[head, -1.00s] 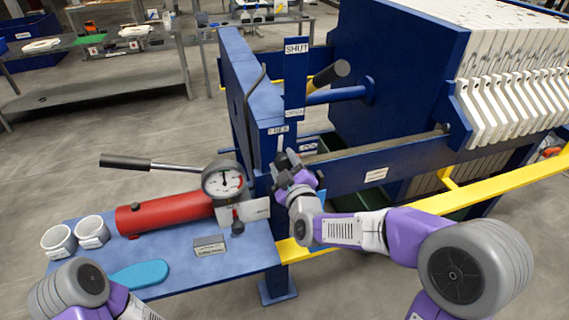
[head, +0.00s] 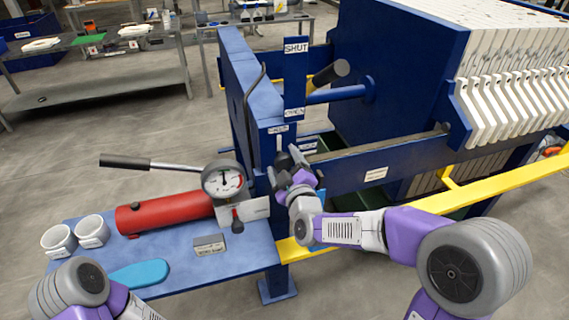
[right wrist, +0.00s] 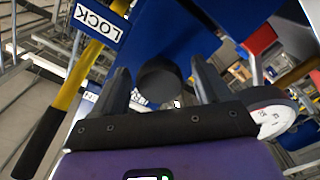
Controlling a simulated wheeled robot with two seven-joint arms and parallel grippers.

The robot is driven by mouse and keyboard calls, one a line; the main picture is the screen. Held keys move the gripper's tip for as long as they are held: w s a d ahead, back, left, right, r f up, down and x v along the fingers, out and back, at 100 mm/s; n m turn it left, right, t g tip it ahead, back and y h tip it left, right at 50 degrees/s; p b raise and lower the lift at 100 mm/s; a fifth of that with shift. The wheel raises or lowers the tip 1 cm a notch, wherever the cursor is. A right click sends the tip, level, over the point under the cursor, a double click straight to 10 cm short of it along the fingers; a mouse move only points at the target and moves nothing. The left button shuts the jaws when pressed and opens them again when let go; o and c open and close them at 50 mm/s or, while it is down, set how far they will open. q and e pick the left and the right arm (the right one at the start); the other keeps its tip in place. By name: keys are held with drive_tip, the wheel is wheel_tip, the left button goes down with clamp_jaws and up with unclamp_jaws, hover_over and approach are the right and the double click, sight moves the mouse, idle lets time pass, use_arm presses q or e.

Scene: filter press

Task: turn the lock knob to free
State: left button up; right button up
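The lock knob is a dark round knob (right wrist: 160,80) on the blue press frame. In the right wrist view it sits between my right gripper's two dark fingers (right wrist: 160,88), with narrow gaps on both sides. My right gripper is open around or just short of the knob; the exact depth is hard to tell. A white LOCK label (right wrist: 99,22) is at upper left there. In the head view my right gripper (head: 291,163) is at the blue end post, and the knob (head: 283,160) is partly hidden by it. My left gripper is out of view.
A blue side table (head: 160,257) holds a red cylinder pump (head: 165,212) with a gauge (head: 224,179) and a long handle, close left of the post. A SHUT/OPEN plate (head: 295,78) stands above.

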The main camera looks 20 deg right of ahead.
drive_tip(key=s, duration=0.7)
drive_tip(key=shift+s+p, duration=0.3)
drive_tip(key=shift+p, duration=0.05)
drive_tip(key=shift+d, duration=0.1)
